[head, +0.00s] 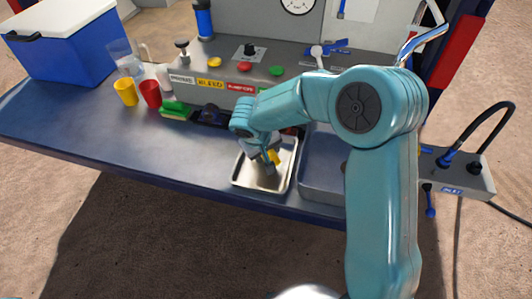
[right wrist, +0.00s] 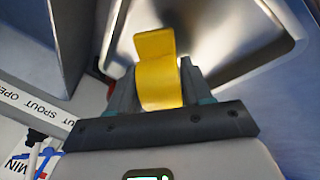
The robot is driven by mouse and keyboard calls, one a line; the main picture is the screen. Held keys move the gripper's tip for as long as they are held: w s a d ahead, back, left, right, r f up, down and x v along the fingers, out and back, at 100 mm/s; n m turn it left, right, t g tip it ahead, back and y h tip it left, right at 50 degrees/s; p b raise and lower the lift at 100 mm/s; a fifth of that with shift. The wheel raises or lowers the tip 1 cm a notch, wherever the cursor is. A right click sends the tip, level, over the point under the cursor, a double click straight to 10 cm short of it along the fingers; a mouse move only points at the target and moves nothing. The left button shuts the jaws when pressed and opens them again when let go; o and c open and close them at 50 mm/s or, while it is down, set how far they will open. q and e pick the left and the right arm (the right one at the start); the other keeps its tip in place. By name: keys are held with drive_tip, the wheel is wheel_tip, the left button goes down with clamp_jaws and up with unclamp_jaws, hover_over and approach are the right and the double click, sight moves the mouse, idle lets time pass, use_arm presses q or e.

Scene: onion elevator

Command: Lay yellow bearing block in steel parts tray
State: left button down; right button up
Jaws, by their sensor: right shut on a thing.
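The yellow bearing block (right wrist: 158,75) is between the fingers of my right gripper (right wrist: 160,88) in the right wrist view. In the head view the block shows as a small yellow piece (head: 274,157) beside the right gripper (head: 268,162). The right gripper is shut on it. The steel parts tray (head: 284,182) lies on the blue bench, and the gripper and block are over its inside. The tray's shiny floor and rim also show in the right wrist view (right wrist: 262,62). I cannot tell whether the block touches the tray floor. My left gripper is not in view.
A grey sink-like basin (head: 318,178) is just right of the tray. A control panel (head: 225,75) runs behind. The bench's left front is clear.

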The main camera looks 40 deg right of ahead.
drive_tip(key=shift+w+f, duration=0.15)
drive_tip(key=shift+f, duration=0.5)
drive_tip(key=shift+f+b, duration=0.15)
drive_tip(key=shift+b, duration=0.15)
drive_tip(key=o, duration=1.4)
drive_tip(key=shift+a, duration=0.1)
